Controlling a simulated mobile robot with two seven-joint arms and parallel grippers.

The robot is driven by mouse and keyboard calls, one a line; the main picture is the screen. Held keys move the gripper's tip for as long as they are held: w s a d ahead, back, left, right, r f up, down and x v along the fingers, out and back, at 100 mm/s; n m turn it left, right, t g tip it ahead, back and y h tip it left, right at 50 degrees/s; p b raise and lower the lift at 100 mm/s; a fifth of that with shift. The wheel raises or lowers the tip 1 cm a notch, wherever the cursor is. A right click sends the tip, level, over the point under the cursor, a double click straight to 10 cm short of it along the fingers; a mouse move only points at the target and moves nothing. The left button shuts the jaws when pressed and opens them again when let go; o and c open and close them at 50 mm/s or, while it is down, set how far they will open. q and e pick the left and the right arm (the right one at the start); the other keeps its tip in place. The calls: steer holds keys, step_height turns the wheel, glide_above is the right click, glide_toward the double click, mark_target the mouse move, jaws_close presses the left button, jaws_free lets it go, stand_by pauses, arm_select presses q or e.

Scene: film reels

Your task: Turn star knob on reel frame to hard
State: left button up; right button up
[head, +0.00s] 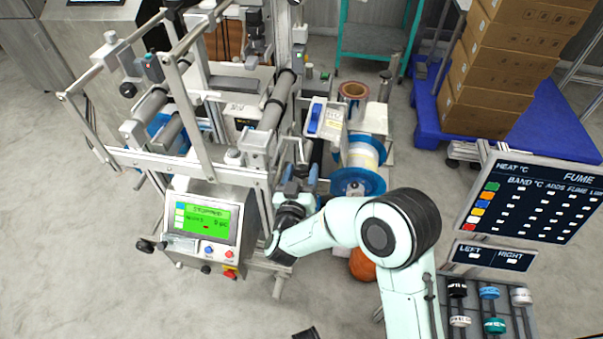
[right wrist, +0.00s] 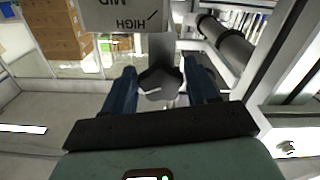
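The two blue fingers of my right gripper (right wrist: 160,88) stand apart, one on each side of the knob. The gaps look very small, and I cannot tell whether either finger touches it. In the head view my right gripper (head: 300,186) is at the front right of the reel frame (head: 262,140), and the knob is hidden there.
A control box (head: 208,228) with a green screen stands left of my right gripper. Blue-flanged reels (head: 358,182) sit close behind my right arm. A board (head: 535,195) and small rolls (head: 490,308) are at the right. The floor at front left is clear.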

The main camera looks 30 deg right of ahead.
steer(key=c, duration=0.6)
steer(key=shift+f+m+b, duration=0.1)
steer(key=shift+m+b, duration=0.2)
steer(key=shift+m, duration=0.6)
steer(key=m, duration=0.2)
steer(key=shift+m+b, duration=0.3)
steer(key=shift+b, duration=0.05)
arm_select(q)
steer(key=shift+s+a+f, duration=0.15)
steer(key=shift+s+f, duration=0.15)
steer(key=shift+f, duration=0.25)
steer(key=shift+s+a+f, duration=0.15)
steer(key=shift+s+f, duration=0.1)
steer(key=shift+f, duration=0.25)
arm_select(e)
steer(key=o, duration=1)
steer(key=shift+o, duration=0.2)
steer(key=shift+a, duration=0.1)
arm_select(q)
steer(key=r+p, duration=0.1)
steer(key=d+r+p, duration=0.1)
steer(key=shift+r, duration=0.35)
arm_select(e)
steer(key=v, duration=1.3)
steer(key=shift+s, duration=0.15)
